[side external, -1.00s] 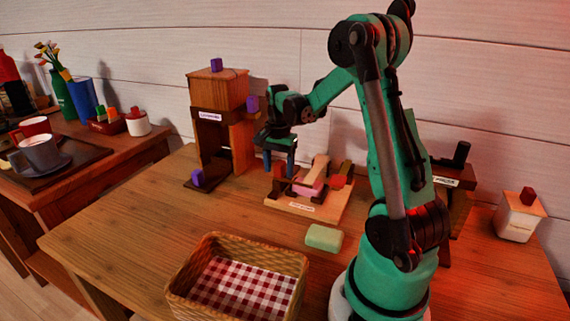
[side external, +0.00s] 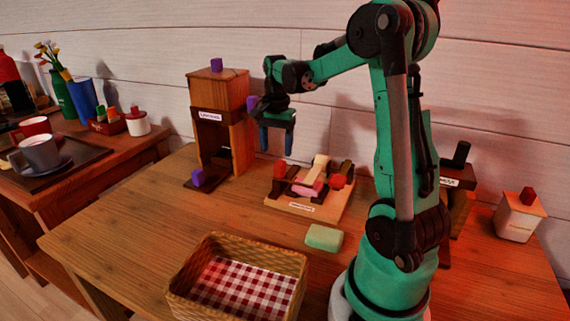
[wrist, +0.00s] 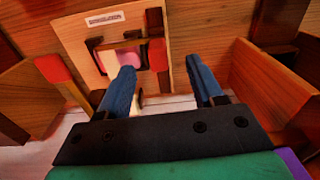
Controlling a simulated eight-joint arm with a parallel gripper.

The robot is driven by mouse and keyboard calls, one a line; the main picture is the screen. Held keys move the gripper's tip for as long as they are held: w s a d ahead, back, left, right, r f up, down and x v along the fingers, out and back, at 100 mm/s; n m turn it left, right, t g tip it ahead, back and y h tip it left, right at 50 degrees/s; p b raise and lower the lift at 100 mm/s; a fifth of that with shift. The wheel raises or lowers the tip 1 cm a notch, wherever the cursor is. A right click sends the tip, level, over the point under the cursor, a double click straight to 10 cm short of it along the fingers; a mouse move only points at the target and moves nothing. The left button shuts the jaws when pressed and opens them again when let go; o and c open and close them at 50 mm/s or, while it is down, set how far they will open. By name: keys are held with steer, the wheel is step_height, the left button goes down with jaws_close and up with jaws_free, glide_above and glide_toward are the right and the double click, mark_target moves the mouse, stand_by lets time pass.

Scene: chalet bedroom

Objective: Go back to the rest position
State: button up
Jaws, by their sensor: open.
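My gripper (side external: 276,139) hangs in the air with its blue fingers pointing down, left of and above the wooden board (side external: 317,209) that carries several small blocks. In the wrist view the fingers of my gripper (wrist: 170,88) are apart with nothing held between them. The board (wrist: 88,49) shows beyond the fingers there, with a pink block (wrist: 128,54) on it. My gripper is in front of and to the right of the wooden cabinet (side external: 221,92), clear of the board.
A wicker basket (side external: 180,293) with a checked cloth and a green block (side external: 324,238) are at the front. A white box (side external: 515,222) is at the right. The table's front left is clear.

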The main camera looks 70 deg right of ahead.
steer(key=s+a+r+n+t, duration=0.1)
steer(key=a+n+t, duration=0.6)
steer(key=a+n, duration=1)
steer(key=a+r, duration=0.1)
steer(key=a, duration=0.4)
steer(key=shift+s+a, duration=0.2)
steer(key=shift+a, duration=0.1)
